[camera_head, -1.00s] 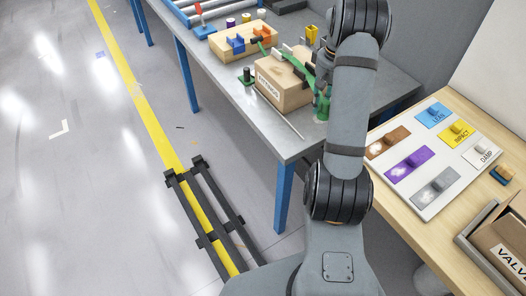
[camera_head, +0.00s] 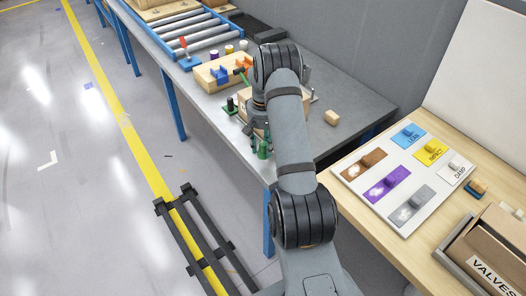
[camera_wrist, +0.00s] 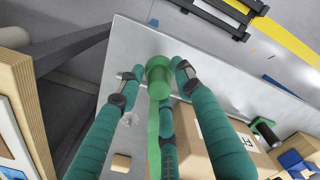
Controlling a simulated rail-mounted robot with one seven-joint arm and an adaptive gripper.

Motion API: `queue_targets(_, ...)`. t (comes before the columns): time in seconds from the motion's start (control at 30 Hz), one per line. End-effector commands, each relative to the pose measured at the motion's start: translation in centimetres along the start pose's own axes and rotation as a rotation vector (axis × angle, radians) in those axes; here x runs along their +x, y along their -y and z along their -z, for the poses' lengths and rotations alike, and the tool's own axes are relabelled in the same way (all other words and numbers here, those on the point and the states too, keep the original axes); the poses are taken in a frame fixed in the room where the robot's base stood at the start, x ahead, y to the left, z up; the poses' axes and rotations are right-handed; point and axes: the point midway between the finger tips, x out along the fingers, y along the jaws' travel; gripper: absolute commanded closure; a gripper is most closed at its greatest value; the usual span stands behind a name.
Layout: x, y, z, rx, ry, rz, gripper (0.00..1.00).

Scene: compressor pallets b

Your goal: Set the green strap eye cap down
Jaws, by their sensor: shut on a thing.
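The green strap eye cap (camera_wrist: 158,76) is between the teal fingers of my gripper (camera_wrist: 159,68) in the wrist view. A lighter green strip (camera_wrist: 153,150) runs from it toward the bottom of that view. My gripper is shut on the cap, over the grey metal bench (camera_wrist: 205,78) near its edge and beside a cardboard box (camera_wrist: 222,138). In the head view my arm hides most of the gripper and the box; green parts (camera_head: 263,150) show near the bench's front corner. Whether the cap touches the bench cannot be told.
A dark green upright piece (camera_head: 231,104) and a wooden tray with blue and orange parts (camera_head: 222,72) stand on the bench. A small wooden block (camera_head: 331,117) lies right of my arm. A labelled board (camera_head: 405,180) lies on the wooden table.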

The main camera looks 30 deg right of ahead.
Motion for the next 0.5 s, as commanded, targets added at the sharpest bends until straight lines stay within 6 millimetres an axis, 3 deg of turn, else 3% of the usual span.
queue_targets(0.3,3.7,0.0,-0.1,0.0,0.002,0.0,0.9)
queue_targets(0.5,3.9,0.0,0.0,0.0,0.0,0.0,0.91)
